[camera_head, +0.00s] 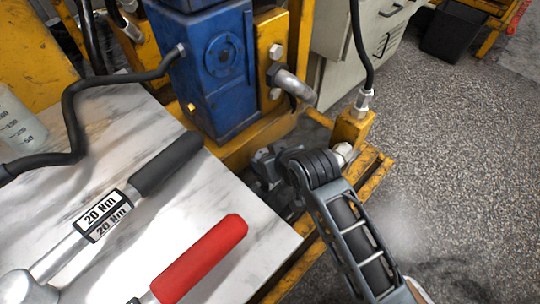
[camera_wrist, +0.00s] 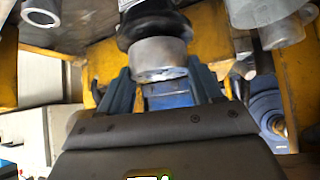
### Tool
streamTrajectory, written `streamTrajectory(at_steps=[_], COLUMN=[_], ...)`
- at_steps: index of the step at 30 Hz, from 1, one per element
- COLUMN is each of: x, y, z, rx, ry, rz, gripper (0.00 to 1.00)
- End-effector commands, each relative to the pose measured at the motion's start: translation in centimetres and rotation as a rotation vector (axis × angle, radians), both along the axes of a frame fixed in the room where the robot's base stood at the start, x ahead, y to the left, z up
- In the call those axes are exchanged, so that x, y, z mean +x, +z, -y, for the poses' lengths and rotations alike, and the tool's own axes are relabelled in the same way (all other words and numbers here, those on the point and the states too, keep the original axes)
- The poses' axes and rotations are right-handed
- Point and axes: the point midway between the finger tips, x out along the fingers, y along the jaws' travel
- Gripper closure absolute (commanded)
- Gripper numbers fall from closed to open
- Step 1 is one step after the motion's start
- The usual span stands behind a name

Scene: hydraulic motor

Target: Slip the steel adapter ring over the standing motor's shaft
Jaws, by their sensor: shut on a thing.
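My gripper (camera_head: 268,168) is beside the table's right edge in the head view, at the yellow frame. Its black jaw base also shows in the wrist view (camera_wrist: 160,128). Between its two fingers there is a short, smooth silver cylinder, which looks like the steel adapter ring (camera_wrist: 158,58). A round black part (camera_wrist: 150,25) lies right against it in the picture; I cannot tell whether it belongs to the motor or whether the two touch. In the head view the ring and the standing motor cannot be made out behind my gripper.
A blue hydraulic block (camera_head: 212,75) on a yellow frame (camera_head: 375,178) stands just beyond my gripper. A white marbled table (camera_head: 125,245) at left holds a torque wrench (camera_head: 105,212), a red-handled tool (camera_head: 200,258) and a black hose (camera_head: 72,115). The speckled floor at right is open.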

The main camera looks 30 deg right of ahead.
Motion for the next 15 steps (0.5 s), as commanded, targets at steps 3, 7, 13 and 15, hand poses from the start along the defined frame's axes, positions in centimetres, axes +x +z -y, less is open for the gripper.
streamTrajectory(at_steps=[3, 7, 13, 15], x=[0.04, 0.05, 0.04, 0.04], y=[-0.11, -0.13, -0.14, -0.16], z=[0.00, 0.01, 0.02, 0.01], rx=[0.000, 0.000, 0.000, 0.000], ry=[0.000, 0.000, 0.000, 0.000], rz=[0.002, 0.002, 0.002, 0.002], gripper=[0.89, 0.89, 0.27, 0.20])
